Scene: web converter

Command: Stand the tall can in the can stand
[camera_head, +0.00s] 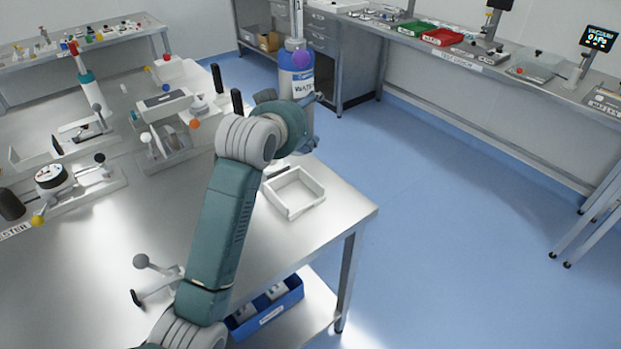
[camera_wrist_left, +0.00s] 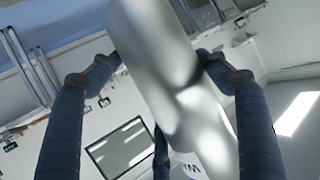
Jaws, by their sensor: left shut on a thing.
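The tall can (camera_wrist_left: 160,95) is a smooth silver-grey cylinder in the left wrist view, slanting across the picture, with part of a white printed label at its lower end. My left gripper (camera_wrist_left: 160,60) is shut on it, with one blue-grey finger on each side. In the head view my left arm reaches over the table, and its wrist hides most of the gripper (camera_head: 308,122). I cannot identify the can stand for sure. My right gripper is not in view.
A white open tray (camera_head: 318,203) lies near the metal table's (camera_head: 335,222) right edge. Fixtures with levers (camera_head: 62,186) fill the table's left. A blue bin (camera_head: 240,327) sits below. Blue floor is clear at right.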

